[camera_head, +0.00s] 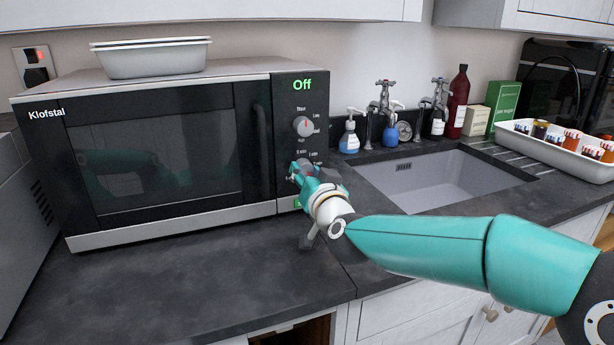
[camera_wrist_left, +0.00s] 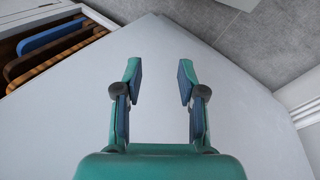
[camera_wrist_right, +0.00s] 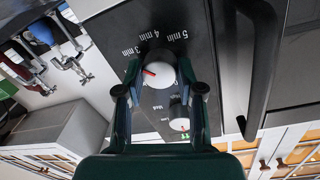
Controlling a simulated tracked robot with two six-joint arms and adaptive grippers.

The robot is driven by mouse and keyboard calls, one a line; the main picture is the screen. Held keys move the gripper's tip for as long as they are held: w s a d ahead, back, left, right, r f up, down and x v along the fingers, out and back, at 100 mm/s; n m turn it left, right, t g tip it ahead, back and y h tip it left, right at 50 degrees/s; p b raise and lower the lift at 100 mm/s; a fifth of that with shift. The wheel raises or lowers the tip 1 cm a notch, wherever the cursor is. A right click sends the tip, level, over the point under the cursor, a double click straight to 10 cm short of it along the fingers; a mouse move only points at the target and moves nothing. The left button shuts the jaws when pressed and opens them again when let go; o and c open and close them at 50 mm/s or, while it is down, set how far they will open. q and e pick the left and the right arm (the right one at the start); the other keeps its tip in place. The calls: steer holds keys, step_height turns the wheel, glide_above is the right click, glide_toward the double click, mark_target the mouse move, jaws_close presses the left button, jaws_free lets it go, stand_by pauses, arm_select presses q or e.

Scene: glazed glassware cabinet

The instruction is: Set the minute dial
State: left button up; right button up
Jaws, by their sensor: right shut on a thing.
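The microwave (camera_head: 160,150) stands on the dark counter, its door closed and its display reading "Off". The minute dial (camera_wrist_right: 158,75) is a pale round knob with a red pointer, with minute marks beside it in the right wrist view. My right gripper (camera_head: 300,172) is at the control panel and shut on this dial, one finger on each side. In the head view it mostly hides the dial. The power dial (camera_head: 303,126) sits above the minute dial and also shows in the right wrist view (camera_wrist_right: 180,123). My left gripper (camera_wrist_left: 158,82) is open and empty; it is outside the head view.
A white dish (camera_head: 150,58) sits on top of the microwave. The door handle (camera_head: 262,135) is close beside the panel. To the right are a sink (camera_head: 440,180), bottles and a white tray (camera_head: 560,150) of jars. The counter (camera_head: 190,285) in front is clear.

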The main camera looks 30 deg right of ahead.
steer(key=o, duration=1.2)
steer(key=shift+c, duration=0.2)
steer(key=v, duration=1.2)
steer(key=shift+f, duration=0.1)
